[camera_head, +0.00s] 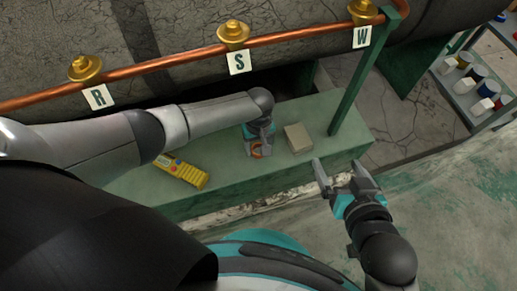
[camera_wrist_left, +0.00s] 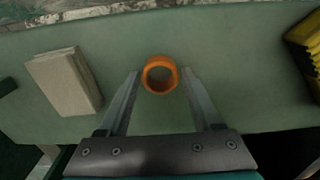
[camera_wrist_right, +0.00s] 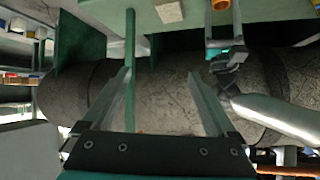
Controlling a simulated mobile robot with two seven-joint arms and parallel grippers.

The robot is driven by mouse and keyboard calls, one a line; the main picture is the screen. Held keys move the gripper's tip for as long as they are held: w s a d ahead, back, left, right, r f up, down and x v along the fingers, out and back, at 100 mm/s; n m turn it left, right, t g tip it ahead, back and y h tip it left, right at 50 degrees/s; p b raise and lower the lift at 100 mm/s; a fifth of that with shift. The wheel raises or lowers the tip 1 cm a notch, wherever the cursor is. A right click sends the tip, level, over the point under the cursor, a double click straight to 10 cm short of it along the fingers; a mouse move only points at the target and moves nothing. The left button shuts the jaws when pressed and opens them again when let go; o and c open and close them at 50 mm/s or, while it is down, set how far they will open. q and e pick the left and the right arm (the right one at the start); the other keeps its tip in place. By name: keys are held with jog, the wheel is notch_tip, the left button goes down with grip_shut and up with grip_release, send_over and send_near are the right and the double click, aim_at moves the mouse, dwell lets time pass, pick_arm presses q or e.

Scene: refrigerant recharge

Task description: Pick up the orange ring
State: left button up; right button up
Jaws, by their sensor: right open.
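The orange ring (camera_wrist_left: 160,75) lies on the green bench top. In the left wrist view it sits between the tips of my left gripper (camera_wrist_left: 160,78), with a gap to the finger on each side. In the head view my left gripper (camera_head: 259,150) points down over the orange ring (camera_head: 257,151), which is partly hidden by the fingers. My left gripper is open. My right gripper (camera_head: 339,172) is open and empty, in front of the bench at the right; its fingers (camera_wrist_right: 158,75) also show apart in the right wrist view.
A beige block (camera_head: 298,138) lies on the green bench (camera_head: 240,180) right of the ring. A yellow device (camera_head: 181,172) lies left of it. A green post (camera_head: 356,80) rises at the right. A copper pipe (camera_head: 190,54) with brass valves labelled R, S and W runs behind.

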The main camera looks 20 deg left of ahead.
pick_arm(q)
jog(key=c, duration=0.7)
jog(key=shift+o, duration=0.2)
